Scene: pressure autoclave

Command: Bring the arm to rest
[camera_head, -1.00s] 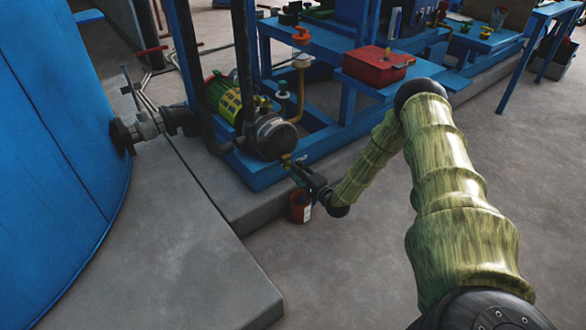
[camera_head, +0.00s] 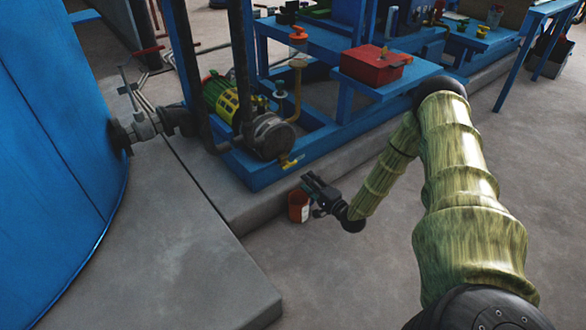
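My gripper (camera_head: 306,181) is at the end of my green arm, low in front of the blue pump frame. It is small and dark in this view, and its fingers point up and left. It is apart from the yellow valve handle (camera_head: 290,162) at the bottom of the pump (camera_head: 268,136). I see nothing held in it, but the gap between its fingers is too small to make out. An orange-red container (camera_head: 298,207) with a pale label stands on the floor just below and behind the gripper; part of it is hidden.
The blue frame (camera_head: 268,175) on its concrete plinth (camera_head: 240,208) bears a red box (camera_head: 372,66), pipes and a yellow-green motor (camera_head: 220,95). A large blue tank (camera_head: 55,150) stands at the left. The floor right of my arm is mostly clear.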

